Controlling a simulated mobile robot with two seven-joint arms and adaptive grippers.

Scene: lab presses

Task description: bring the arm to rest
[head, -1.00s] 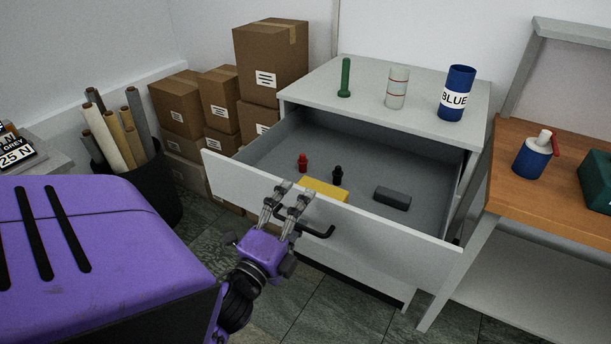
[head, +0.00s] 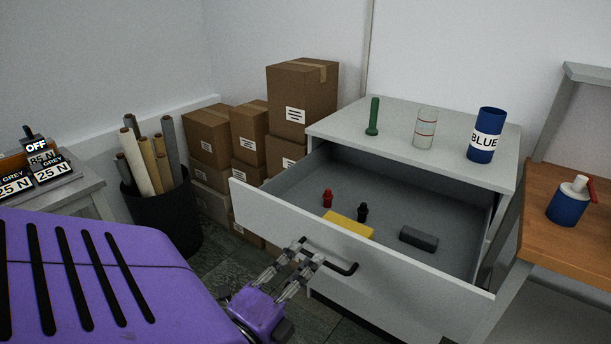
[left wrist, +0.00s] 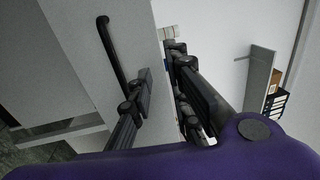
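My left gripper (head: 309,251) is in front of the open drawer (head: 262,212), by the left end of its dark bar handle (head: 345,268). Its two fingers are apart with nothing held between them. In the left wrist view the fingers of the left gripper (left wrist: 160,85) are also apart, and the handle (left wrist: 110,58) passes to the left of them. I cannot tell whether a finger touches the drawer front. My left arm comes in from the bottom left, partly hidden by my purple body. My right gripper is not in view.
The drawer holds a red piece (head: 327,198), a black piece (head: 362,212), a yellow block (head: 348,225) and a grey block (head: 418,238). Cardboard boxes (head: 303,98) and a bin of rolls (head: 160,215) stand left. A wooden bench (head: 545,240) stands right.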

